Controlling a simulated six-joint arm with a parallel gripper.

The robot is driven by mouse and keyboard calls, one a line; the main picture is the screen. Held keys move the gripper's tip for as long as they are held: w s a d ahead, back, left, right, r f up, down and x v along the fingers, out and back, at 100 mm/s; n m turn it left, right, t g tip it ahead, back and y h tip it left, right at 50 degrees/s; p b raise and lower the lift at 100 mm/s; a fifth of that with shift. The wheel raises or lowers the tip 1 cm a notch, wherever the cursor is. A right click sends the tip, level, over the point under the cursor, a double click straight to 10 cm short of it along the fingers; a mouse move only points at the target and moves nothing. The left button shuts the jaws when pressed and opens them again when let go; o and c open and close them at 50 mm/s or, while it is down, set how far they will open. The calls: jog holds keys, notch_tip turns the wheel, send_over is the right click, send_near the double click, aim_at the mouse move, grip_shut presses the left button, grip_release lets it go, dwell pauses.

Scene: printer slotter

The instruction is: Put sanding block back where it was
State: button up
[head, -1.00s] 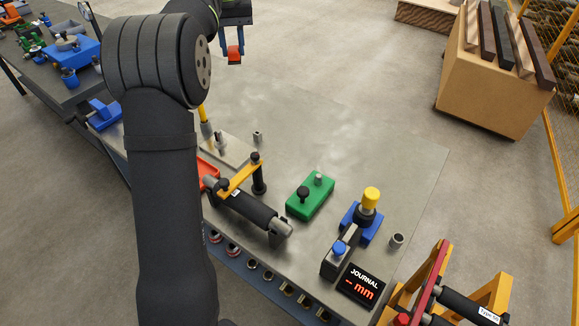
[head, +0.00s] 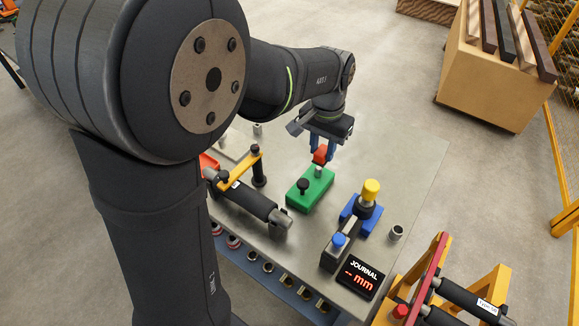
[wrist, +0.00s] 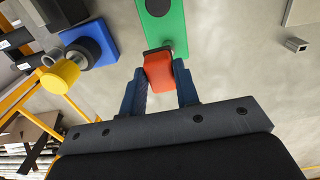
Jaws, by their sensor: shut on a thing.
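A small red block with a dark edge, likely the sanding block (head: 320,155), is held between the blue fingers of my gripper (head: 322,150). The wrist view also shows this red block (wrist: 159,72) pinched between both fingertips of my gripper (wrist: 160,82). It is over the far end of a green base (head: 302,193), just above or beside a silver post (head: 319,172). I cannot tell whether it touches the post. In the wrist view the green base (wrist: 177,28) runs up from the block.
A blue stand with a yellow-topped tool (head: 370,189) is right of the green base. A black roller (head: 245,202) and an orange clamp arm (head: 240,171) lie to its left. A display reading "JOURNAL -- mm" (head: 361,279) is in front. The table's right back (head: 405,155) is clear.

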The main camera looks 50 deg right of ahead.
jog(key=shift+s+a+f, duration=0.2)
jog(key=shift+s, duration=0.05)
jog(key=w+f, duration=0.2)
jog(key=w, duration=0.1)
jog(key=w+d+f, duration=0.1)
jog(key=w+f, duration=0.1)
jog(key=w, duration=0.2)
jog(key=w+f, duration=0.2)
jog(key=w, duration=0.2)
jog(key=shift+d+f, duration=0.4)
jog(key=shift+f, duration=2.05)
jog(key=o, duration=1)
jog(key=shift+f, duration=0.1)
jog(key=shift+o, duration=0.2)
notch_tip(320, 180, up, 12)
